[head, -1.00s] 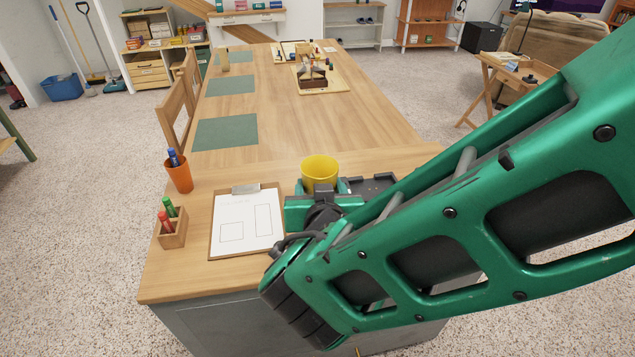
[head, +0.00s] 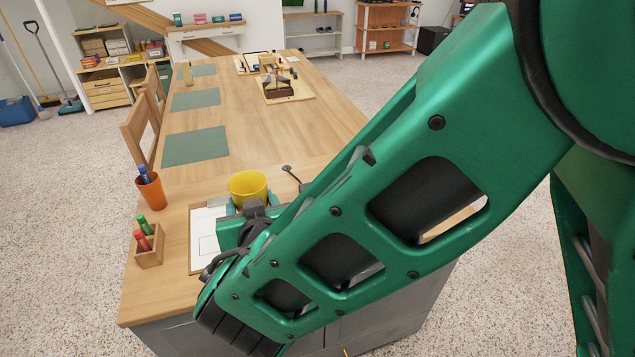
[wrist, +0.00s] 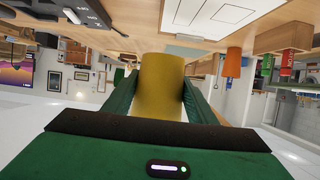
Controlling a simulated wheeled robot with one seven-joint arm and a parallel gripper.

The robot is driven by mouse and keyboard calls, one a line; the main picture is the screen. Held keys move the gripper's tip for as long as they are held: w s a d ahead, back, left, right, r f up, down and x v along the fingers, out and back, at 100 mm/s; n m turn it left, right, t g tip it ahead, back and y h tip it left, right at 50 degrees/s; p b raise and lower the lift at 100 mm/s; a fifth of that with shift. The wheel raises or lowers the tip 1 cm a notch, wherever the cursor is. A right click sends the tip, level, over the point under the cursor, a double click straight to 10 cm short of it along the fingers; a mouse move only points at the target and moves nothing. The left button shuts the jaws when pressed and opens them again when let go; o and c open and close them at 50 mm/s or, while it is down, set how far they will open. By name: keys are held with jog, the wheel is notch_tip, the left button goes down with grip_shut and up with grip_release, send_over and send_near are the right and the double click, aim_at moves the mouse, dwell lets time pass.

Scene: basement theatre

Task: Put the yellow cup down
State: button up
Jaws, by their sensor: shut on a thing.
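The yellow cup (head: 248,187) is upright at the end of my gripper (head: 245,208) in the head view, over the near part of the wooden table (head: 290,131). In the wrist view the cup (wrist: 161,88) sits between the two green fingers of my gripper (wrist: 160,101), which are shut on it. The wrist picture is upside down, with the tabletop at the top. My arm hides the cup's lower part in the head view, so I cannot tell whether its base touches the table.
A clipboard (head: 203,240) lies left of my gripper, partly hidden by it. An orange cup with markers (head: 151,191) and a wooden marker box (head: 149,249) stand along the left edge. Green mats (head: 195,147) lie farther back. The table's middle is clear.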

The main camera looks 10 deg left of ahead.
jog(key=w+f, duration=0.2)
jog(key=w, duration=0.1)
jog(key=w+d+f, duration=0.1)
jog(key=w+f, duration=0.1)
jog(key=w, duration=0.2)
jog(key=w+d+f, duration=0.1)
jog(key=w+f, duration=0.1)
jog(key=w, duration=0.1)
jog(key=shift+w+f, duration=0.25)
jog(key=shift+w, duration=0.15)
jog(key=shift+f, duration=2.05)
jog(key=shift+f, duration=0.15)
jog(key=o, duration=1)
jog(key=shift+o, duration=0.3)
